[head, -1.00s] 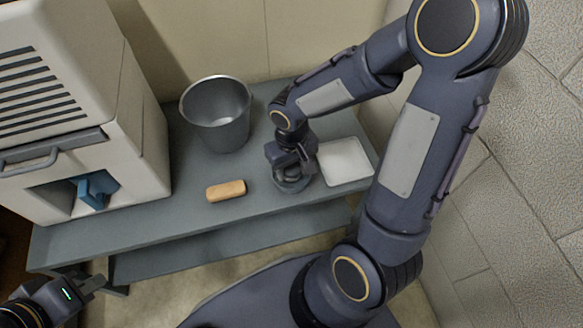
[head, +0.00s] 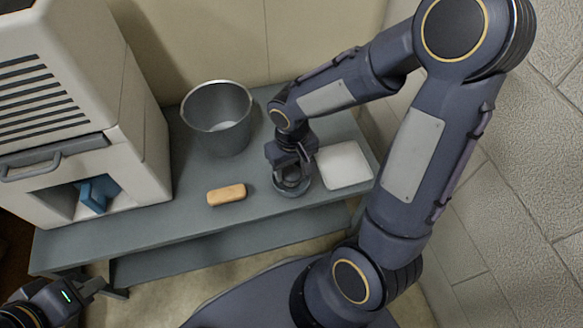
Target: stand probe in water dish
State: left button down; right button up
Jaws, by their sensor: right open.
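A small round grey dish (head: 291,190) sits on the bench, mostly hidden under my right gripper. My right gripper (head: 291,176) points down at the dish, its fingers at or just over it, and is open. I cannot make out a separate probe; anything between the fingers or inside the dish is too dark and covered to tell. My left gripper (head: 97,286) is at the lower left, in front of the bench and away from the dish. Its jaw state is unclear.
The grey bench (head: 150,228) also holds a grey bucket (head: 218,120), a tan block (head: 226,194) and a white square pad (head: 344,164) right of the dish. A white cabinet (head: 140,150) with a blue part (head: 97,193) in its recess stands left. The front-left bench top is clear.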

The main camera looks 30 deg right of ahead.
aim_at(292, 173)
notch_tip(292, 173, up, 11)
jog(key=p, duration=0.4)
jog(key=s+a+r+m+t+y, duration=0.1)
jog(key=s+r+t+y, duration=0.2)
jog(key=s, duration=0.8)
notch_tip(292, 173, up, 5)
jog(key=t, duration=0.2)
jog(key=shift+s+f+t+y, duration=0.2)
jog(key=shift+s+t+y, duration=0.1)
jog(key=shift+s+y, duration=0.1)
notch_tip(292, 173, up, 29)
jog(key=p, duration=2.8)
jog(key=shift+f, duration=0.2)
jog(key=shift+c, duration=0.4)
